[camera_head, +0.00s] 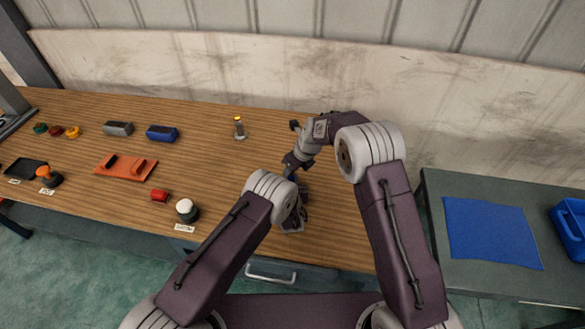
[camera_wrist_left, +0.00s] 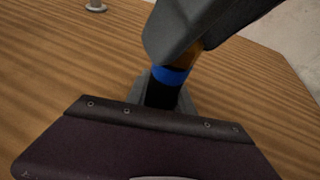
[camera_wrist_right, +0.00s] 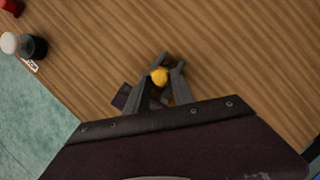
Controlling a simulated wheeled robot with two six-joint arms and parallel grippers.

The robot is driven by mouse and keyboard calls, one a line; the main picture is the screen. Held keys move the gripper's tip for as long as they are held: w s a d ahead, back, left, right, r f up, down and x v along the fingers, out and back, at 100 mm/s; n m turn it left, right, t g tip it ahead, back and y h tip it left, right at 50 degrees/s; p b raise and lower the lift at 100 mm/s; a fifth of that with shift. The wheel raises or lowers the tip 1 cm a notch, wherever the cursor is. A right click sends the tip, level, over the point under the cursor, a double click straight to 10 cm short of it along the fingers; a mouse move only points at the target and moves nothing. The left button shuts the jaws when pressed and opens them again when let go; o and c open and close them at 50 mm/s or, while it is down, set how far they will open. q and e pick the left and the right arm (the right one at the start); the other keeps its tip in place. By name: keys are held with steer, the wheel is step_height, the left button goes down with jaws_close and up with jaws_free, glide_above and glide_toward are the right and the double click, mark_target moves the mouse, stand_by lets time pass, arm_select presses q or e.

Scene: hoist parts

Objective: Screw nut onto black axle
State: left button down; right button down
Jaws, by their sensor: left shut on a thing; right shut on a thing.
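In the right wrist view, my right gripper (camera_wrist_right: 172,72) is shut around a small yellow-orange nut (camera_wrist_right: 159,77). In the left wrist view, a black axle (camera_wrist_left: 160,95) with a blue band stands between my left gripper's grey fingers (camera_wrist_left: 163,98), which are shut on it. A strip of the orange nut (camera_wrist_left: 187,57) shows directly above the blue band, partly covered by a right gripper finger. I cannot tell whether the threads are engaged. In the head view, both grippers meet near the table's right part, and my arms hide the axle and nut.
A grey post with a yellow top (camera_head: 239,130) stands behind on the wooden table (camera_head: 215,160). A white-topped button (camera_head: 186,210), red piece (camera_head: 159,195), orange tray (camera_head: 127,167) and blue block (camera_head: 162,133) lie left. A side table with a blue mat (camera_head: 490,232) is right.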

steer(key=c, duration=1.1)
jaws_free()
steer(key=shift+r, duration=2.3)
steer(key=o, duration=0.6)
steer(key=v, duration=1.2)
steer(key=shift+w, duration=0.1)
